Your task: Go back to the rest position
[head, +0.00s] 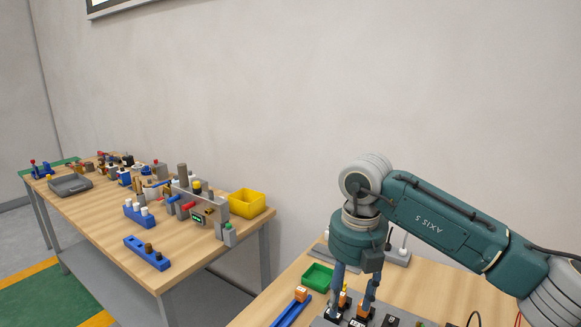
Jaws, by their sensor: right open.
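My right gripper (350,304) shows at the lower right, at the end of my teal arm that comes in from the right. It points down over the near table (283,290), with its two fingers apart. Small orange and black parts on a dark fixture (322,322) show around and below the fingertips. Nothing is clearly held between the fingers, and I cannot tell whether the tips touch these parts. My left gripper is not in view.
A green bin (318,277) and a blue rail (291,311) with an orange block lie left of the gripper. A second table (100,222) at the left bears several fixtures and a yellow bin (247,203). A grey wall (300,90) stands behind.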

